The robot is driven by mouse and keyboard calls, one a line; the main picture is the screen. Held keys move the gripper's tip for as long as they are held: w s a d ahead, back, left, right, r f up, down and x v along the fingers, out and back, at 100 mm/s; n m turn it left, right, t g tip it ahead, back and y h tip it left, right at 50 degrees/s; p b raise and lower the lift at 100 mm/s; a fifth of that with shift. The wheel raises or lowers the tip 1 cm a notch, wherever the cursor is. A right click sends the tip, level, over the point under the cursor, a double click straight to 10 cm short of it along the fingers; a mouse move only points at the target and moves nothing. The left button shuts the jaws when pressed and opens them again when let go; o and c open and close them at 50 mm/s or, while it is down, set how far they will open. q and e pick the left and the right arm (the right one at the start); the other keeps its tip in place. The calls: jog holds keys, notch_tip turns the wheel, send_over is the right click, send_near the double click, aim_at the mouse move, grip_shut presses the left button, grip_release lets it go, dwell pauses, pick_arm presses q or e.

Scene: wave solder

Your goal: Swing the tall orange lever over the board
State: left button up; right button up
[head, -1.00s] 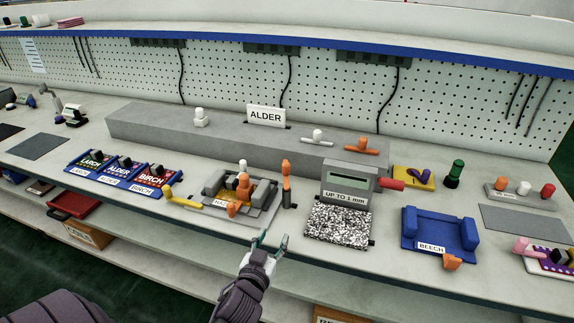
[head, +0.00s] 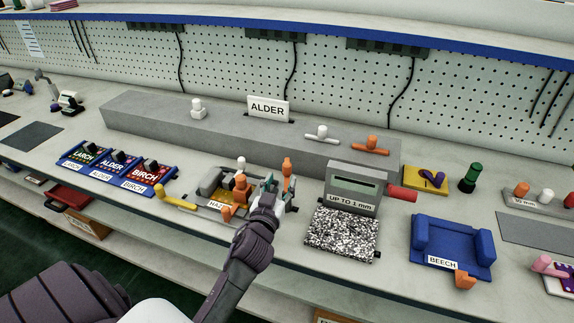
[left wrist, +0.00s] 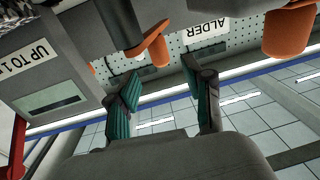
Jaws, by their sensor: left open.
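The tall orange lever (head: 287,167) stands upright at the right side of the grey fixture (head: 212,203), whose label is partly hidden. Inside the fixture lie grey and orange parts and something tan that may be the board. My left gripper (head: 279,190) is open, at the fixture's right edge, close to the lever's lower part. In the left wrist view my open left gripper (left wrist: 164,84) has teal fingers apart, with nothing between them. An orange knob on a dark stem (left wrist: 153,45), probably the lever, shows beyond the fingers. My right gripper is out of view.
A grey box marked "UP TO 1 mm" (head: 352,190) stands close on the right, with a speckled plate (head: 342,232) before it. A yellow handle (head: 176,199) sticks out on the fixture's left. A long grey block (head: 225,137) runs behind. A blue cradle (head: 450,240) is farther right.

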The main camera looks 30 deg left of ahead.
aim_at(286, 170)
pick_arm(q)
jog(key=x, duration=0.7)
grip_shut()
jog(key=shift+f, duration=0.1)
